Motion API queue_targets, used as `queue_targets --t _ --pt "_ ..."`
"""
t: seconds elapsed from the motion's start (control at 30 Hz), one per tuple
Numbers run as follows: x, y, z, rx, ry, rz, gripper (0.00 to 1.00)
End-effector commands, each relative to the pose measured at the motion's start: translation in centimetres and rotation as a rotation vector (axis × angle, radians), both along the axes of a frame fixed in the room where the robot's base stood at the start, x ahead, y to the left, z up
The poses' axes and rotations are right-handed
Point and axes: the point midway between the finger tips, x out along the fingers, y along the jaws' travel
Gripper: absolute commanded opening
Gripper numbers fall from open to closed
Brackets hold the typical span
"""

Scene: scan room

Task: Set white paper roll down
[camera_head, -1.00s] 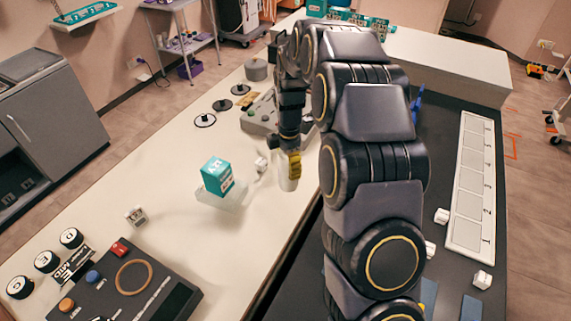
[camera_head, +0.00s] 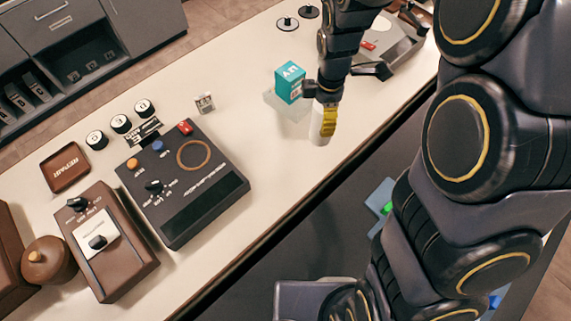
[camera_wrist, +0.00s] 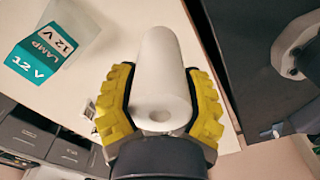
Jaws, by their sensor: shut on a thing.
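The white paper roll (camera_head: 318,127) is between the yellow-padded fingers of my gripper (camera_head: 329,118), at the right front part of the cream table (camera_head: 255,135). In the wrist view, the roll (camera_wrist: 160,70) fills the space between both yellow fingers of my gripper (camera_wrist: 160,108), with its hollow end facing the camera. My gripper is shut on it. In the head view the roll's lower end shows below the fingers, close above or touching the table; I cannot tell which.
A teal lamp box (camera_head: 289,82) stands just left of my gripper on a clear tray. A dark control console (camera_head: 185,180) and a brown switch box (camera_head: 103,240) stand to the left. The table's front edge is near the roll. Bare table lies between console and roll.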

Motion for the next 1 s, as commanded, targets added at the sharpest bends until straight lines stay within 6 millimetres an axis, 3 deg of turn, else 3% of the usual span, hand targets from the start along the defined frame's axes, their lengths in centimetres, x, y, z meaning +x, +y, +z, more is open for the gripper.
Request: queue_targets --t 0.03,0.1,0.3,1.0 --pt "-0.6 2.0 -0.5 -0.001 0.004 0.023 0.19" --pt "-1.5 4.1 -1.2 -0.001 0.004 0.036 0.19" --pt "-3.2 7.7 -2.3 0.000 0.003 0.056 0.19" --pt "-3.5 8.1 -10.6 0.000 0.004 0.056 0.19"
